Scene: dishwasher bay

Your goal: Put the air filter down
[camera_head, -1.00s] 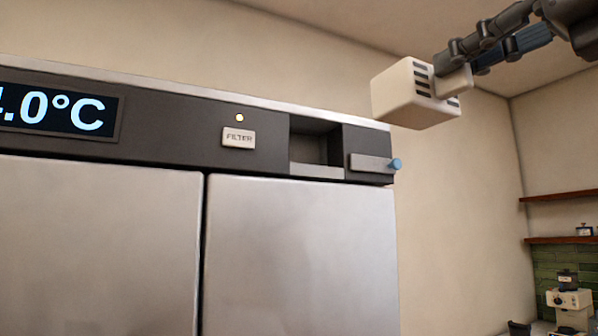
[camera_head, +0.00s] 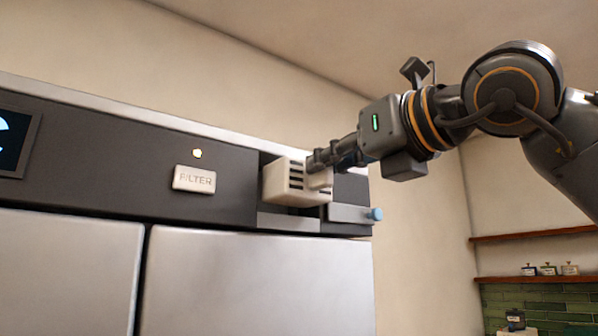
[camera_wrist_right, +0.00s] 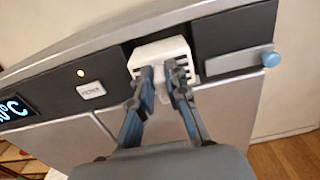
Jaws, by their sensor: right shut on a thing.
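The air filter (camera_head: 284,185) is a cream block with dark slots and a small grip on its front. It is at the square opening in the dark top panel (camera_head: 110,160) of the steel cabinet, with its front part sticking out. It also shows in the right wrist view (camera_wrist_right: 160,50). My right gripper (camera_head: 322,172) is shut on the filter's grip; both fingers show in the right wrist view (camera_wrist_right: 162,82). How deep the filter sits is hidden. My left gripper is not in view.
A grey latch bar (camera_head: 346,213) with a blue knob (camera_head: 375,214) is right of the opening. A FILTER label (camera_head: 194,179) and a lit yellow lamp (camera_head: 197,153) are to its left. Shelves (camera_head: 545,278) with small jars are on the far right wall.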

